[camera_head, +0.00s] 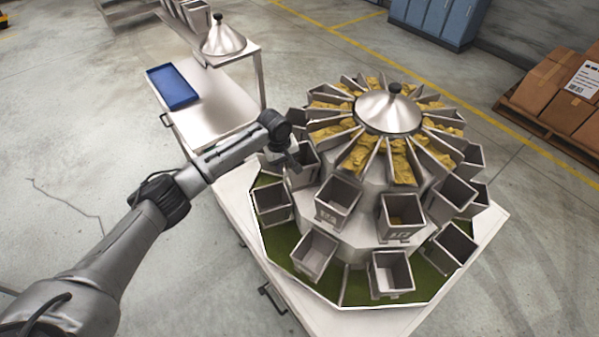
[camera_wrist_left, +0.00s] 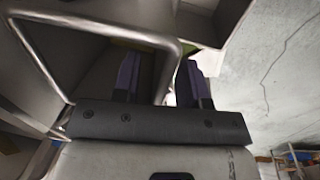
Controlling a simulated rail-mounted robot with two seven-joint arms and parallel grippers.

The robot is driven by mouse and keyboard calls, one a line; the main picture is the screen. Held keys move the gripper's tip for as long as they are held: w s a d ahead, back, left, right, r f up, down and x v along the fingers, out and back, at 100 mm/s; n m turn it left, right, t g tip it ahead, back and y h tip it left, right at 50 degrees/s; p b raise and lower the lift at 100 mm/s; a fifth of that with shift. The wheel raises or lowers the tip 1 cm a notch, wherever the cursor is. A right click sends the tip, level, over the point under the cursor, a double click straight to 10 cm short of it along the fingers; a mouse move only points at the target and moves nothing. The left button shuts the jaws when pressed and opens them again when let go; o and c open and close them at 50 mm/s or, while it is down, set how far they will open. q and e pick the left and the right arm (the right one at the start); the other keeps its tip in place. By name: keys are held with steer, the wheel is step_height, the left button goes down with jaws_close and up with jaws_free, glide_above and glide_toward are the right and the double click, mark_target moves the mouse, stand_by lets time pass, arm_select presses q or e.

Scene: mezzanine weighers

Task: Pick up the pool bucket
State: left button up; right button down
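The multihead weigher (camera_head: 300,195) carries two tiers of grey open-topped buckets. I cannot tell for certain which one is the pool bucket; an upper-tier bucket (camera_head: 305,172) is beside my left gripper (camera_head: 287,163) and partly hidden by it. In the left wrist view, my left gripper (camera_wrist_left: 160,82) shows two dark fingers with purple pads, standing apart. A bent metal bar (camera_wrist_left: 110,33) runs across and down between the fingers, nearer the right one. Grey metal walls surround the fingers closely. My right gripper is not in view.
Neighbouring buckets (camera_head: 338,195) crowd the weigher's side. Yellow food lies in the radial troughs around the central cone (camera_head: 388,110). A steel table (camera_head: 215,115) with a blue tray (camera_head: 172,87) stands behind left. Cardboard boxes (camera_head: 548,88) are at far right. Open floor lies left.

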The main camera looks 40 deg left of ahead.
arm_select(q)
steer(key=shift+f+p, duration=0.5)
stand_by(1.0)
steer(key=shift+c, duration=0.3)
jaws_close()
steer(key=shift+r, duration=0.1)
